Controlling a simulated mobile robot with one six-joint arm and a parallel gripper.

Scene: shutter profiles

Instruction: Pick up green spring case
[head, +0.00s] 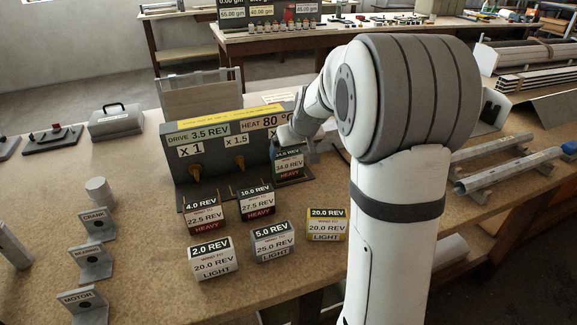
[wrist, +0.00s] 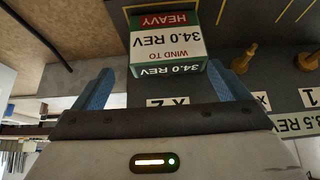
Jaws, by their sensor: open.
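The green spring case (head: 289,168) is a small block with green edges and a white label reading 34.0 REV and a red HEAVY band. It stands at the right end of the grey stand (head: 180,160), partly hidden by my gripper (head: 298,142) in the head view. In the wrist view the green case (wrist: 168,48) appears upside down, in line with the gap of my gripper (wrist: 160,76). Nothing is held.
Brass pegs (head: 239,163) stick out of the stand.

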